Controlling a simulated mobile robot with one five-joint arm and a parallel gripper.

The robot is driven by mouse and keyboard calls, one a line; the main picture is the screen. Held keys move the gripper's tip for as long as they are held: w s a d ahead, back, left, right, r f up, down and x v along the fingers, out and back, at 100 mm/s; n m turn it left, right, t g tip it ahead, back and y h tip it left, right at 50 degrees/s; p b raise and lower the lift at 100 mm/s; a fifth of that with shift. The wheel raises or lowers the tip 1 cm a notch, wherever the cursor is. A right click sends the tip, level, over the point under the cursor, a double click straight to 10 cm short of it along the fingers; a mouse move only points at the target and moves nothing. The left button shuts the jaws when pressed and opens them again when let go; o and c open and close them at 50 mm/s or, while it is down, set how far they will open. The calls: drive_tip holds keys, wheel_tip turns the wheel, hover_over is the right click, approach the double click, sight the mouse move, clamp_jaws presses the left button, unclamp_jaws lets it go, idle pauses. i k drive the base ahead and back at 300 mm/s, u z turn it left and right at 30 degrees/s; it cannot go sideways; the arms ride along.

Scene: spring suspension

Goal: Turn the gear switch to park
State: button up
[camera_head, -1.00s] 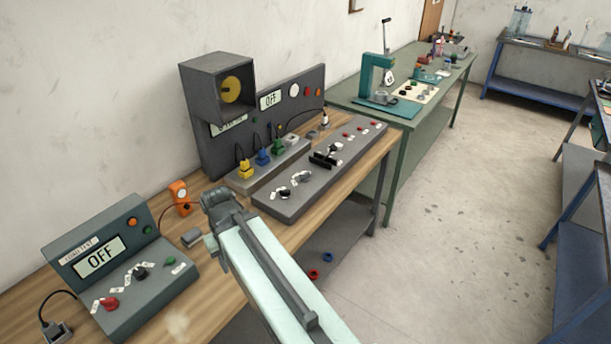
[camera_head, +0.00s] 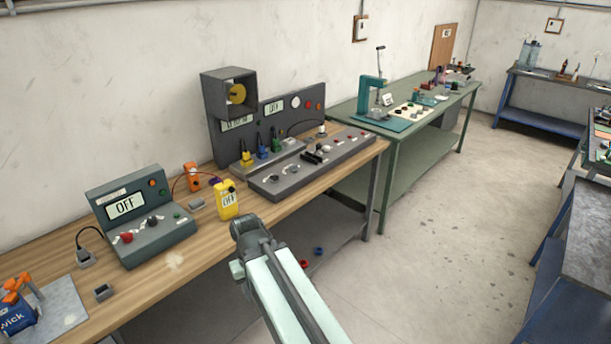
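A long grey control panel (camera_head: 285,180) lies on the wooden bench. It carries small knobs with white labels (camera_head: 285,174) and a black handle-like control (camera_head: 312,156). I cannot tell which of these is the gear switch, and the labels are too small to read. A smaller grey unit (camera_head: 147,218) at the left shows OFF and has a red knob (camera_head: 127,238) and a black knob (camera_head: 152,221). My gripper (camera_head: 243,236) is at the end of my arm, at the bench's front edge, apart from the panel. Its fingers are not clearly seen.
A yellow meter (camera_head: 228,200) showing OFF stands on the bench just behind my gripper. An orange device (camera_head: 193,177) is near it. A green bench (camera_head: 345,188) adjoins at right; floor (camera_head: 440,230) is open.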

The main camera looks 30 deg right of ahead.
sight(293, 168)
drive_tip(key=z, duration=0.6)
drive_tip(key=i, duration=1.45)
drive_tip(key=u, duration=0.7)
drive_tip(key=i, duration=0.5)
drive_tip(key=z, duration=0.05)
